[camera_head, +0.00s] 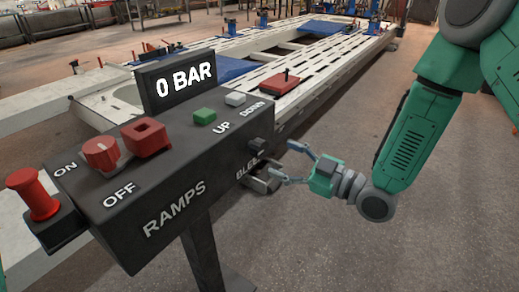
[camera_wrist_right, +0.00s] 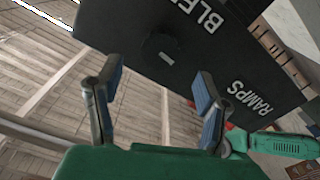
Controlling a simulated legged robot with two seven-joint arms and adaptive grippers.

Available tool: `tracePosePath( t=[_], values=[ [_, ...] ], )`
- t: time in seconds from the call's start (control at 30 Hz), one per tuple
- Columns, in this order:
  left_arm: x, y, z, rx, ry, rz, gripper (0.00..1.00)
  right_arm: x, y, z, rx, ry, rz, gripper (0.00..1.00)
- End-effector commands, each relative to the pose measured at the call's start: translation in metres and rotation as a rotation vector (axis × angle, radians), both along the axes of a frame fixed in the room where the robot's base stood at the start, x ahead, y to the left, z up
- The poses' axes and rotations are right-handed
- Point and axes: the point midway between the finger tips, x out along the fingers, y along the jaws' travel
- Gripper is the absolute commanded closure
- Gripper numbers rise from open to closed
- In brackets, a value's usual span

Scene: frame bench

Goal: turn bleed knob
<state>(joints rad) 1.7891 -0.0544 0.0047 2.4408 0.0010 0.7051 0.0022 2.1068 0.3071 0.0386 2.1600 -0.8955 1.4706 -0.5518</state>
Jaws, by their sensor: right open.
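The bleed knob (camera_head: 257,147) is a small dark knob on the right end of the black control box (camera_head: 175,205), by the partly hidden BLEED lettering. In the right wrist view the knob (camera_wrist_right: 160,49) is round and black with a short white mark. My right gripper (camera_head: 281,163) is open and empty, just right of the box end, with its fingers pointing at it. In the wrist view the knob lies beyond and between the open, blue-padded fingertips (camera_wrist_right: 154,84), apart from them. My left gripper is not in the head view.
The box carries a 0 BAR display (camera_head: 178,80), a red rotary switch (camera_head: 101,153), a red square part (camera_head: 146,137), green UP (camera_head: 205,116) and pale DOWN (camera_head: 235,99) buttons, and a red plunger (camera_head: 34,195). A white frame bench (camera_head: 290,70) stands behind. Floor at right is clear.

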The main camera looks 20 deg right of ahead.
Motion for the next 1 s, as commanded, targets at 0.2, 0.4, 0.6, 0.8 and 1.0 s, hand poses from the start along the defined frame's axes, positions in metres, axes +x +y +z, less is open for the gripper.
tracePosePath(
  t=[0.2, 0.4, 0.6, 0.8, 1.0],
  values=[
    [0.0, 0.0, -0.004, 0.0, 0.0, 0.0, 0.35, 0.034, 0.026, -0.001, 0.0, 0.0, 0.0, 0.38],
    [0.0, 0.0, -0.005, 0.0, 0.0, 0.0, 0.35, 0.052, 0.04, -0.001, 0.0, 0.001, 0.0, 0.38],
    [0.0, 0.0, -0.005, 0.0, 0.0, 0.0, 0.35, 0.056, 0.044, -0.001, 0.001, 0.003, -0.001, 0.38],
    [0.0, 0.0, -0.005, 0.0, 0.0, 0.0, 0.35, 0.056, 0.044, -0.001, 0.0, 0.003, -0.001, 0.45],
    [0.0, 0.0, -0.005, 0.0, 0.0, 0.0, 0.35, 0.056, 0.044, -0.001, 0.0, 0.003, -0.001, 0.89]
  ],
)
